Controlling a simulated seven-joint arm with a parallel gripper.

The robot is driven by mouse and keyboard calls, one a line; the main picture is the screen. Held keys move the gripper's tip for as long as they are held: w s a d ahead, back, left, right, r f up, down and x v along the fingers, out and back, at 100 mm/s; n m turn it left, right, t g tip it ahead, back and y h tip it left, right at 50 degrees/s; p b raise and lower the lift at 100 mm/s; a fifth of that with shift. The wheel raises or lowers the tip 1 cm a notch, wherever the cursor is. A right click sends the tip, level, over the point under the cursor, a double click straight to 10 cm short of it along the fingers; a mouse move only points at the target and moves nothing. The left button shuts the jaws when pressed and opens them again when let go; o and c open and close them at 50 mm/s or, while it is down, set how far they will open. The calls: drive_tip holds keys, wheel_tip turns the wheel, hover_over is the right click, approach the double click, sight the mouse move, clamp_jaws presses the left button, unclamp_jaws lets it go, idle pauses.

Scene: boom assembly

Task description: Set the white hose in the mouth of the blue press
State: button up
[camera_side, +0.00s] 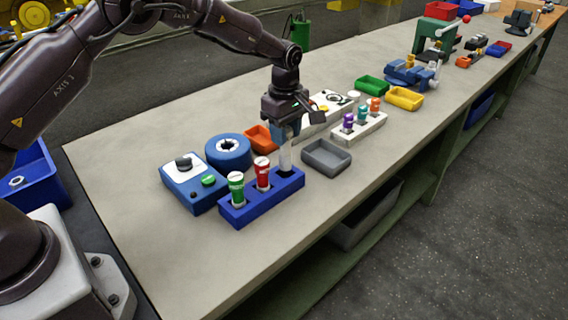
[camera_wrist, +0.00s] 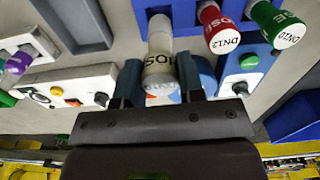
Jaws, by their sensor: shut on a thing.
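The white hose (camera_side: 285,155) stands upright at the right-hand slot of the blue rack (camera_side: 262,203). My gripper (camera_side: 284,135) is shut on its upper part from above. In the wrist view the white hose (camera_wrist: 160,45) lies between the two fingers of my gripper (camera_wrist: 158,80), its far end at the dark slot of the rack (camera_wrist: 185,18). I cannot tell whether that end is still inside the slot or just above it. The blue press (camera_side: 228,151) is a round ring with a pale central mouth, left of and behind the rack. The mouth looks empty.
A red hose (camera_side: 262,173) and a green hose (camera_side: 236,187) stand in the rack beside the white one. A blue control box (camera_side: 193,181) adjoins the press. An orange bin (camera_side: 260,138), a grey bin (camera_side: 326,157) and a white rack (camera_side: 358,128) stand nearby. The bench front is clear.

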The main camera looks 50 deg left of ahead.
drive_tip(key=shift+r, duration=0.8)
drive_tip(key=s+a+r+n, duration=0.2)
drive_tip(key=s+a+n, duration=0.1)
drive_tip(key=a, duration=0.5)
drive_tip(key=s+a+r+n, duration=0.2)
drive_tip(key=a+r+n, duration=0.1)
drive_tip(key=a, duration=0.6)
drive_tip(key=shift+d+f, duration=0.15)
drive_tip(key=shift+f, duration=1.05)
drive_tip(key=shift+d+f, duration=0.1)
drive_tip(key=shift+f, duration=1.05)
drive_tip(key=shift+f, duration=0.85)
drive_tip(key=shift+f, duration=1.4)
drive_tip(key=shift+f, duration=0.25)
drive_tip(key=shift+f, duration=0.5)
